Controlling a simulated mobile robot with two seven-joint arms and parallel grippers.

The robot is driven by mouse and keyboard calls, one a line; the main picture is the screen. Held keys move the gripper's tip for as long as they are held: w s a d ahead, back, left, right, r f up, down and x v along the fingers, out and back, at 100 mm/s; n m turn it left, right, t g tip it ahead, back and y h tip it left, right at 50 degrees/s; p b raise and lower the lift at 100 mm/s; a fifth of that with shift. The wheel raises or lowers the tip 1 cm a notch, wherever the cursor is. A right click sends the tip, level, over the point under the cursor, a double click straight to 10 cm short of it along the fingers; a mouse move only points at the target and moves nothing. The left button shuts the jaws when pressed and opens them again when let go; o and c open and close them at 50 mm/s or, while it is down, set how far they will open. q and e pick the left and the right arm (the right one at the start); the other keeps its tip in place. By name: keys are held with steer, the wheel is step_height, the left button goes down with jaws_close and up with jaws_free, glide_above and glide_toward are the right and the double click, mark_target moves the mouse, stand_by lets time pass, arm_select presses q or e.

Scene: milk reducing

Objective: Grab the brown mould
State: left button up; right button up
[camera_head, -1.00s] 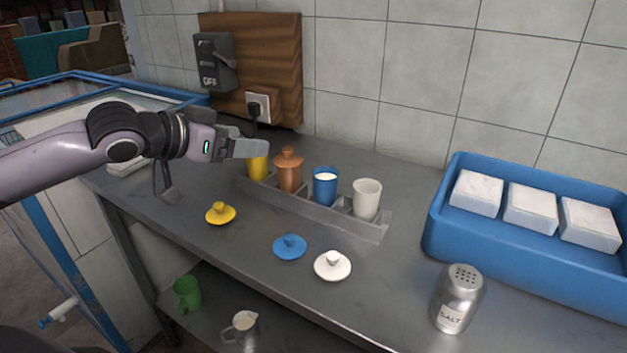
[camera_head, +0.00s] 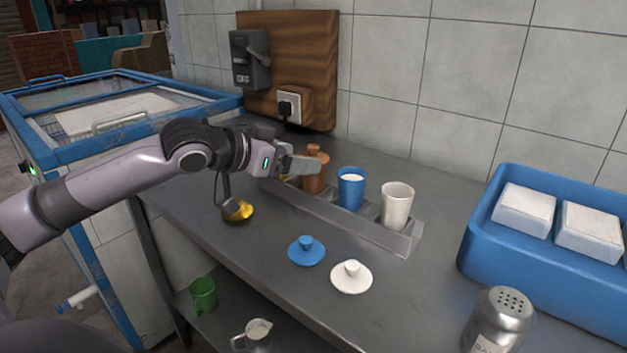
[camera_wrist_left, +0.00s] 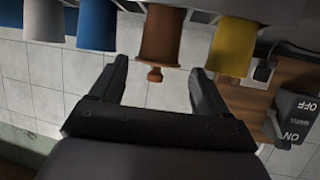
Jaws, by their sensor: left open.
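The brown mould (camera_head: 315,172) stands upright with its knobbed lid on, in the grey metal rack (camera_head: 395,240) on the counter. My left gripper (camera_head: 300,164) is at the left of the mould in the head view and partly overlaps it. In the left wrist view, which is upside down, the brown mould (camera_wrist_left: 160,40) lies ahead, between the lines of the two open fingers (camera_wrist_left: 158,78). The jaws are empty, and I cannot tell whether a finger touches the mould. The yellow mould (camera_wrist_left: 232,46) beside it is mostly hidden by my gripper in the head view.
A blue mould (camera_head: 351,190) and a white mould (camera_head: 396,206) stand in the same rack. Yellow (camera_head: 240,211), blue (camera_head: 306,250) and white (camera_head: 351,276) lids lie in front. A salt shaker (camera_head: 497,322) and a blue crate (camera_head: 480,250) of white blocks are at the right.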

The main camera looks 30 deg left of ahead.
arm_select(q)
steer(key=x, duration=0.3)
steer(key=shift+w+d, duration=0.2)
steer(key=shift+w, duration=0.05)
steer(key=shift+w+d+f, duration=0.15)
steer(key=shift+w+f, duration=0.15)
steer(key=shift+w, duration=0.3)
steer(key=c, duration=0.9)
steer(key=shift+r, duration=0.1)
